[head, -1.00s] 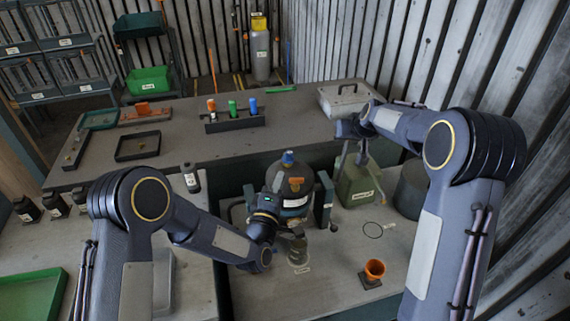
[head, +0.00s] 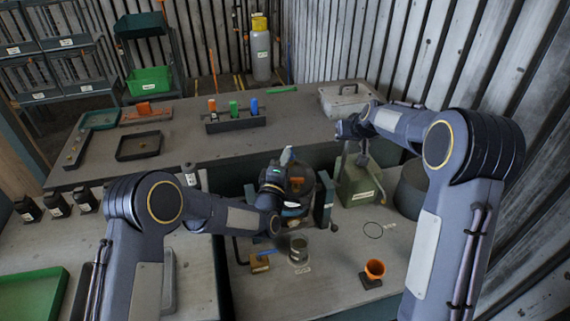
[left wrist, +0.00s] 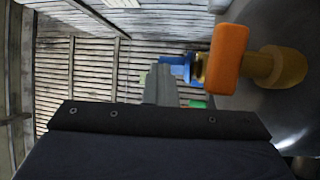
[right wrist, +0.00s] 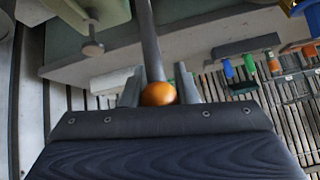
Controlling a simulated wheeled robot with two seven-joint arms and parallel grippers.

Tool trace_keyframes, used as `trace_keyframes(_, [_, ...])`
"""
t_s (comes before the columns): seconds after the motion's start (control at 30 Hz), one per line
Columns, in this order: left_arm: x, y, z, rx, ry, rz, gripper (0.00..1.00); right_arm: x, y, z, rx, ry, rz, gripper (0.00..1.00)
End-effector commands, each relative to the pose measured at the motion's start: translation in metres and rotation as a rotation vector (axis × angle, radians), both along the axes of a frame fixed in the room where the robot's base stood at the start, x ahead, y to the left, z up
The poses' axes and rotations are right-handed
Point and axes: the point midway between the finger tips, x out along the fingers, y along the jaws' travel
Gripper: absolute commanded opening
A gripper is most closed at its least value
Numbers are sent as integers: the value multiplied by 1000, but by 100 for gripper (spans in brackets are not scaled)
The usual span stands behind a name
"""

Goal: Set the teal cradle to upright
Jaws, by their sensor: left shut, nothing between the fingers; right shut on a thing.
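The teal cradle has a post (head: 325,200) right of a dark round vessel (head: 299,172), in the head view. The vessel has an orange handle (head: 298,184) and is partly hidden by my left arm. I cannot tell its exact tilt. My left gripper (head: 287,155) is shut and empty, in front of the vessel. In the left wrist view its fingers (left wrist: 160,85) are together beside the orange handle on a brass stem (left wrist: 225,60). My right gripper (right wrist: 160,92) is shut on a grey rod (right wrist: 149,45) with an orange ball knob, whose lower end I cannot trace clearly.
A green can (head: 360,182) stands right of the cradle. A rack of coloured items (head: 234,122) is behind.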

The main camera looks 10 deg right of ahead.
Motion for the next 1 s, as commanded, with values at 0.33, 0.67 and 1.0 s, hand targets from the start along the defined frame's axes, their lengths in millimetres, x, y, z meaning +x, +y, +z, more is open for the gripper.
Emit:
trace_keyframes(0.33, [3,2,-15,20,29,2,0,-4,7,-8,9,22,12,39])
trace_keyframes(0.67, [3,0,-10,15,22,0,0,-3,4,-3,7,11,8,47])
trace_keyframes(1.0, [3,0,-8,12,18,0,0,-35,3,36,7,7,8,47])
